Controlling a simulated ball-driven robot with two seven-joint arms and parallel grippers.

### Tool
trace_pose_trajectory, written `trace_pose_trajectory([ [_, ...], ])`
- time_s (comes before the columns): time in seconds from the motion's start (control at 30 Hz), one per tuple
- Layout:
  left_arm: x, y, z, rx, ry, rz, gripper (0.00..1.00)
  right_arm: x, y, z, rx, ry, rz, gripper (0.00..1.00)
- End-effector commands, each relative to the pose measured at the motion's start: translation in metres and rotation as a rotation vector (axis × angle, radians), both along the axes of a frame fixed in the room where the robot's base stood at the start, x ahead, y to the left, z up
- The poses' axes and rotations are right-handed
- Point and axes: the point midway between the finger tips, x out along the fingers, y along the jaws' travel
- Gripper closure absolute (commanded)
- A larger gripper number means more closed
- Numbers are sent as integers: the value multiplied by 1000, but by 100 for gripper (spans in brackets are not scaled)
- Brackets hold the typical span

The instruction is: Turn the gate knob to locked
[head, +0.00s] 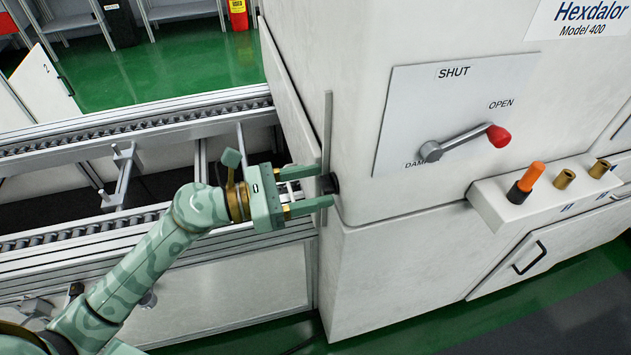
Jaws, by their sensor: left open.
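A small black knob (332,184), which looks like the gate knob, sits at the left edge of the large white machine, by a narrow upright metal strip. My left gripper (324,186) reaches it from the left. Its two green fingers are open, one above and one below the knob, with the tips level with it. I cannot tell whether either finger touches it. The knob's markings and turn position cannot be made out. My right gripper is not in view.
A roller conveyor (150,125) runs behind my left arm to the machine (400,235). A damper lever with a red end (498,135) sits on a plate marked SHUT and OPEN. A ledge (492,207) with an orange-handled part (532,176) and brass sockets juts out at right.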

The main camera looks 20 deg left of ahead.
Motion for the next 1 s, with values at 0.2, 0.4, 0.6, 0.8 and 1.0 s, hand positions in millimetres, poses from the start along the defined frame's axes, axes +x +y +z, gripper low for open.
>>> trace_pose_trajectory([
  [0.2,6,-9,0,0,1,0,44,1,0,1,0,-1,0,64],
  [0.4,6,-9,0,0,1,0,44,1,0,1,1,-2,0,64],
  [0.6,6,-9,0,0,1,0,88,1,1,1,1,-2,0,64],
  [0.8,6,-9,0,-4,8,0,88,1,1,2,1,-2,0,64],
  [1.0,6,-8,2,-37,56,1,88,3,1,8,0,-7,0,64],
])
